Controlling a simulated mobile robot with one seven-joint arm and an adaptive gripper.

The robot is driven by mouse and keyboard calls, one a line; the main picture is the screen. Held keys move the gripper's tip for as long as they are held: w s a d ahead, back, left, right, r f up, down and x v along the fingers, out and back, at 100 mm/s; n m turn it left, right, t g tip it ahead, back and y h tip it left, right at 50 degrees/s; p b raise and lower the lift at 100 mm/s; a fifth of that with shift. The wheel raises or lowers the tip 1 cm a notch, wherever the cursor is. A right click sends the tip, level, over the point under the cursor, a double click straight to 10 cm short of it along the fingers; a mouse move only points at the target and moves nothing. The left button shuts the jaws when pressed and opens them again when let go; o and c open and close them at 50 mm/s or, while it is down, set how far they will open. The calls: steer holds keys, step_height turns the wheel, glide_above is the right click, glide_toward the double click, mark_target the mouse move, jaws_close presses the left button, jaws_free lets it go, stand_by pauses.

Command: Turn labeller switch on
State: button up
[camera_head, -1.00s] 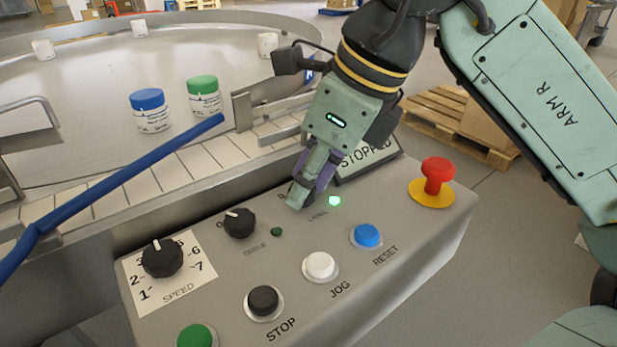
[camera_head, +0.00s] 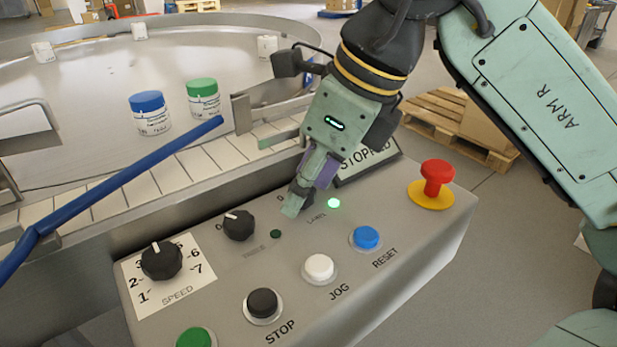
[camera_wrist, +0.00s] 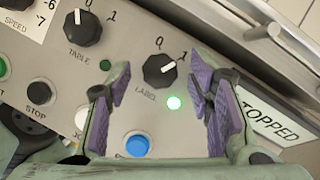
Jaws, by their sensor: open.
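The black LABEL knob (camera_wrist: 158,71) shows in the wrist view, its white mark turned right toward the 1. The LABEL lamp (camera_wrist: 174,103) beside it glows green; it is also lit in the head view (camera_head: 334,203). My gripper (camera_wrist: 159,64) is open, its purple-padded fingers apart on either side of the knob in the wrist view. Whether they touch it I cannot tell. In the head view my gripper (camera_head: 299,200) is low over the panel and largely hides the LABEL knob.
The TABLE knob (camera_head: 239,225) points at 0 with its lamp (camera_head: 276,234) dark. The SPEED knob (camera_head: 161,261), white JOG (camera_head: 319,267), blue RESET (camera_head: 367,236) and red emergency button (camera_head: 437,177) share the panel. A STOPPED display (camera_head: 370,160) stands behind my gripper.

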steer(key=v, duration=1.2)
steer(key=shift+s+d, duration=0.1)
